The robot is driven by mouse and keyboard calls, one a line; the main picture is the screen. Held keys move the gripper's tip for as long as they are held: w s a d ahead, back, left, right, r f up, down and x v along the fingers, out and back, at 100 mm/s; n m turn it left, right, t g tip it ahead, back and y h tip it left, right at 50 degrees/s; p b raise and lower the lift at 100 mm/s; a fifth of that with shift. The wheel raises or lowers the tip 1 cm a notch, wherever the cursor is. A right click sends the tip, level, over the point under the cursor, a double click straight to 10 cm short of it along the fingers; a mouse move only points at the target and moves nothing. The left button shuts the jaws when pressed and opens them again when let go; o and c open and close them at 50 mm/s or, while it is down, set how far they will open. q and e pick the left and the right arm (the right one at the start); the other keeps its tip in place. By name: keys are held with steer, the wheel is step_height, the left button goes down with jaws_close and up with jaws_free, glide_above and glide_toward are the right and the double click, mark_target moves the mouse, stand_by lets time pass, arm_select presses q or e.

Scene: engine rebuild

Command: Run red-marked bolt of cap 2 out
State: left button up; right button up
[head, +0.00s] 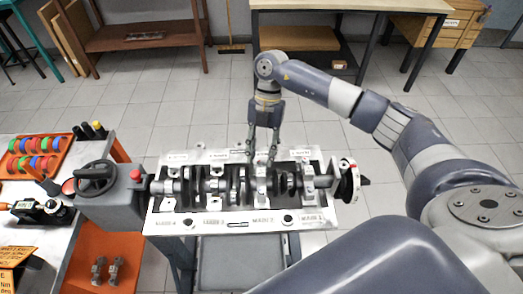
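The engine block (215,221) lies in the middle of the head view, with the crankshaft (228,186) running along it. Labels for the mains stand along its front edge, including MAIN 2. Cap 2 (262,186) appears as the pale block behind that label. My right gripper (261,158) points down just above and behind this cap. Its two fingers are apart, with a gap between them and nothing clearly held. I cannot make out the red-marked bolt; it is too small or hidden by the fingers. My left gripper is out of view.
A grey unit with a black handwheel (95,178) and red button stands left of the block. A rack of coloured rings (34,154) stands behind. Open floor lies beyond the block.

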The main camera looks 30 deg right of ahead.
jaws_close()
